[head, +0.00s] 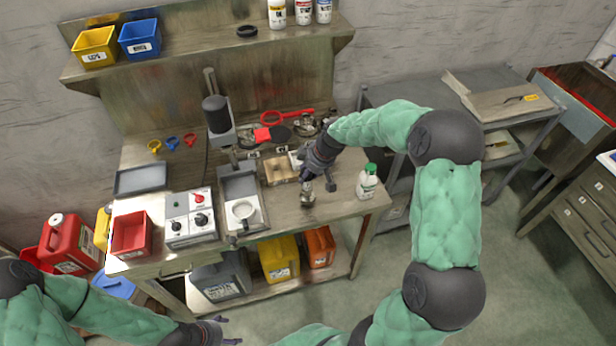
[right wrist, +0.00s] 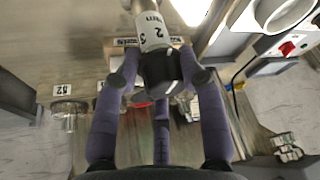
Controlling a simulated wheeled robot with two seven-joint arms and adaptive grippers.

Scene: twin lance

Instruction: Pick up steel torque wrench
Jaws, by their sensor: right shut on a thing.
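The steel torque wrench (right wrist: 153,32) is in my right gripper in the right wrist view. It has a metal end, a white printed label and a dark part between the purple fingers. My right gripper (right wrist: 163,78) is closed around that dark part. In the head view my right gripper (head: 311,168) is over the right part of the workbench, with a metal end of the wrench (head: 307,192) showing below it. I cannot tell whether the wrench touches the bench. My left gripper (head: 218,332) is at the bottom edge, empty, with its fingers apart.
The workbench (head: 285,212) holds a white bottle with a green cap (head: 367,182), a red bin (head: 131,235), a control box (head: 190,217) and a grey tray (head: 140,179). A dark fitting (head: 331,183) stands close beside the right gripper. Yellow (head: 280,258) and orange containers sit below.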

